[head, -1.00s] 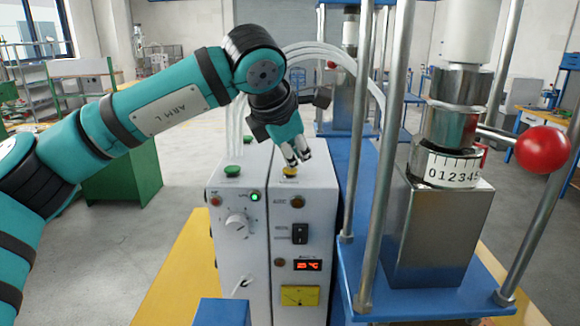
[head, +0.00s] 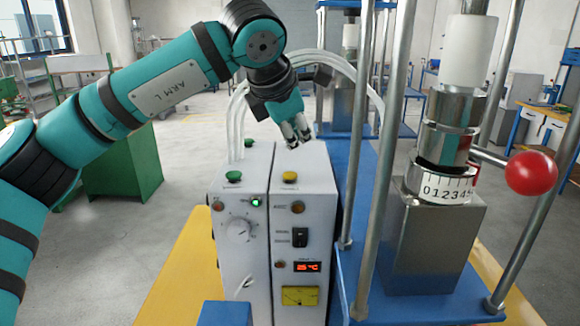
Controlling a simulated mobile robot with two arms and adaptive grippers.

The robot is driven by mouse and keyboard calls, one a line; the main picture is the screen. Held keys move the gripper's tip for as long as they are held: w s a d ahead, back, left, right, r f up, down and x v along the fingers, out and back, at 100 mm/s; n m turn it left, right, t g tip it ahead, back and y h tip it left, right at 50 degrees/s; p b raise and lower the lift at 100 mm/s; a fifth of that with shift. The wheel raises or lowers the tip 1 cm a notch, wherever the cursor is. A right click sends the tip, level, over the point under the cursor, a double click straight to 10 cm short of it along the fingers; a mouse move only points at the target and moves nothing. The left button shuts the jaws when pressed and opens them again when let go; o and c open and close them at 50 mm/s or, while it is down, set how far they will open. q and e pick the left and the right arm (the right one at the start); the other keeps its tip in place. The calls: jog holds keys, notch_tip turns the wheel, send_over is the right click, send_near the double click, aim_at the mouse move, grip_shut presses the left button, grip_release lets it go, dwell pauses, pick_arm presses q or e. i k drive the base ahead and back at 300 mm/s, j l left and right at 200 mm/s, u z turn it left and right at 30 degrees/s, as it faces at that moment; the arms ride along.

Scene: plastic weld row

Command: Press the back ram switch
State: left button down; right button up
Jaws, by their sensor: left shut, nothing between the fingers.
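A white control box (head: 300,225) stands in the middle of the head view. A green button (head: 233,176) sits on its top at the left and a yellow button (head: 289,177) on its top at the right. Another green button (head: 248,143) shows farther back. I cannot read labels that tell which one is the back ram switch. My left gripper (head: 297,142) is shut and empty, pointing down, above and behind the yellow button and apart from it. My right gripper is not in view.
A press with steel posts, a dial scale (head: 447,188) and a red ball handle (head: 531,173) stands close on the right. Clear hoses (head: 238,120) arch behind the box. A green cabinet (head: 122,172) stands at the left.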

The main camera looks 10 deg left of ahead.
aim_at(300, 236)
jog(key=k+j, duration=1.65)
